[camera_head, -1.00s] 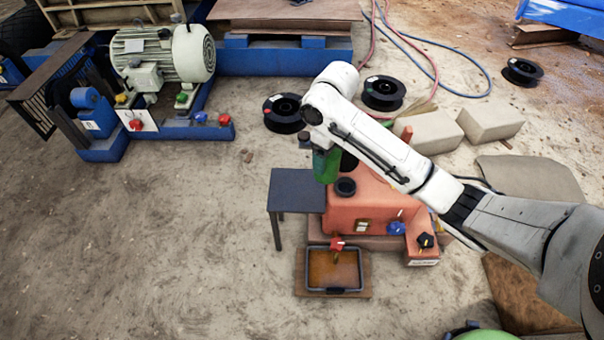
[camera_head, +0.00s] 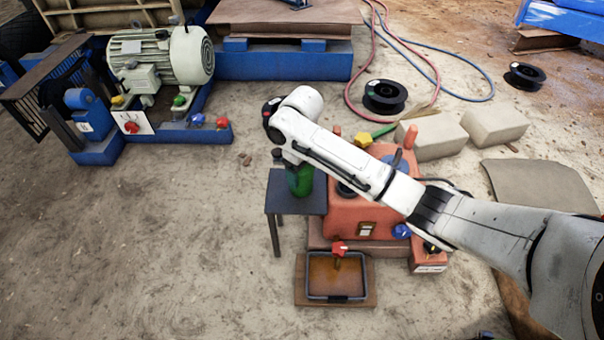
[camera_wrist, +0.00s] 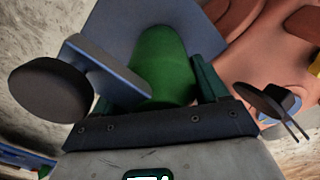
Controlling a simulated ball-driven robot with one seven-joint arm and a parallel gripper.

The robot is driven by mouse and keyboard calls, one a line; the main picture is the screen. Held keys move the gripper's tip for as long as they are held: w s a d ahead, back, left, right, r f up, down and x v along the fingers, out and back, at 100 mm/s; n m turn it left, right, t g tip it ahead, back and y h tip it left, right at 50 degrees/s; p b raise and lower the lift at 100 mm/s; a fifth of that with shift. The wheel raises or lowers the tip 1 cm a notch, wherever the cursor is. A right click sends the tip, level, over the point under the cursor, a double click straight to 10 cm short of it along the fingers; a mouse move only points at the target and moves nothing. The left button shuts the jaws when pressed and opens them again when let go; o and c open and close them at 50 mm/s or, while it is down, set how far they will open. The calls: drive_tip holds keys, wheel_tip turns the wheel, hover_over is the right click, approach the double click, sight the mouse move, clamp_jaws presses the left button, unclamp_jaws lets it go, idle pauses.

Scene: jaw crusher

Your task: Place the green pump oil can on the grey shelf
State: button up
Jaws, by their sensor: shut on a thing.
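The green pump oil can (camera_head: 301,181) is upright over the dark grey shelf (camera_head: 279,203), near its right edge. My gripper (camera_wrist: 160,88) has its fingers on both sides of the can, which also shows in the wrist view (camera_wrist: 165,55), and is shut on it. The shelf's flat top shows behind the can in the wrist view (camera_wrist: 122,22). In the head view my white wrist hides the can's top and most of my gripper. I cannot tell whether the can's base touches the shelf.
The orange-red machine (camera_head: 352,217) stands right beside the shelf. An oil-filled tray (camera_head: 311,298) lies in front. A beige motor (camera_head: 165,58) on a blue frame stands at the left, with a black spool (camera_head: 384,97) behind. The ground left of the shelf is clear.

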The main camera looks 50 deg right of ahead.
drive_tip(key=shift+f, duration=0.1)
drive_tip(key=o, duration=1.3)
wheel_tip(320, 180, up, 12)
drive_tip(key=p, duration=0.6)
drive_tip(key=shift+r, duration=0.2)
